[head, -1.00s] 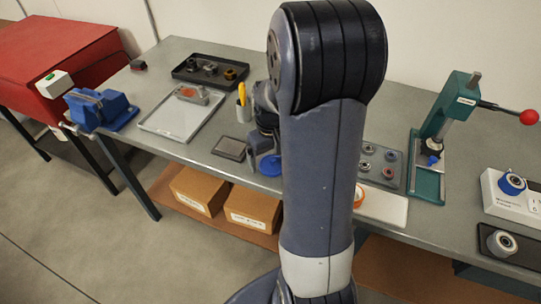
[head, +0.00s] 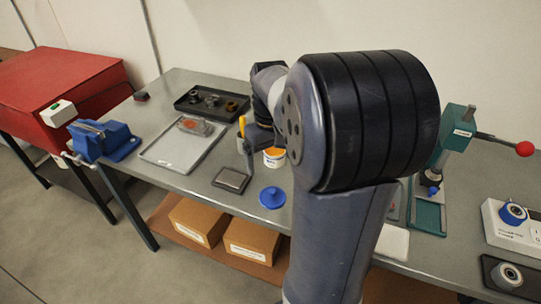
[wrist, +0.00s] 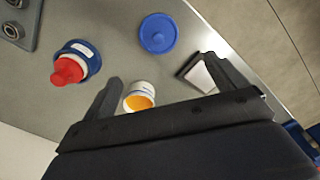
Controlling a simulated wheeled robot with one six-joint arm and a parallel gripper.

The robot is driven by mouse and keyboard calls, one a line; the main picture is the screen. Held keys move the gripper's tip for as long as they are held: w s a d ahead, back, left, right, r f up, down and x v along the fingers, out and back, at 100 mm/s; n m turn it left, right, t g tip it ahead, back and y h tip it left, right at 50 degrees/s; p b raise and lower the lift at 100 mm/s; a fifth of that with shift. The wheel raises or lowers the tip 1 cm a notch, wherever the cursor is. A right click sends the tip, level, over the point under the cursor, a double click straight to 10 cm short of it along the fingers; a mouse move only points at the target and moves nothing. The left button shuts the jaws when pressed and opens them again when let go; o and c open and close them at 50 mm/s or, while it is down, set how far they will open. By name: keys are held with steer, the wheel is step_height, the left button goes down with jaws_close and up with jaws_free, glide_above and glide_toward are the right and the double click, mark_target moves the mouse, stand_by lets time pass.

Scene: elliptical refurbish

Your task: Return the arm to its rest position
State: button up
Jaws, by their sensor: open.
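My arm (head: 335,235) stands large in front of the bench in the head view, its elbow bent and its forearm reaching back to the left. My gripper (wrist: 161,72) is open and empty in the wrist view, with its two fingers spread apart. It is partly hidden behind the arm in the head view. A white tub with orange contents (wrist: 139,97) shows between the fingers, below them on the bench and not gripped. A blue round lid (wrist: 158,33) lies flat on the bench; it also shows in the head view (head: 272,197).
A red-capped blue bottle (wrist: 75,65) stands near the tub. A dark square pad (head: 230,180), a grey tray (head: 165,155) and a blue vise (head: 105,140) lie left. A teal press (head: 455,135) with a red-knobbed lever stands right. Boxes (head: 200,222) sit on the lower shelf.

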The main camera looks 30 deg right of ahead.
stand_by(0.3)
step_height(320, 180, down, 12)
steer(key=shift+s+f, duration=0.1)
steer(key=shift+f, duration=0.05)
step_height(320, 180, up, 3)
steer(key=shift+r, duration=0.4)
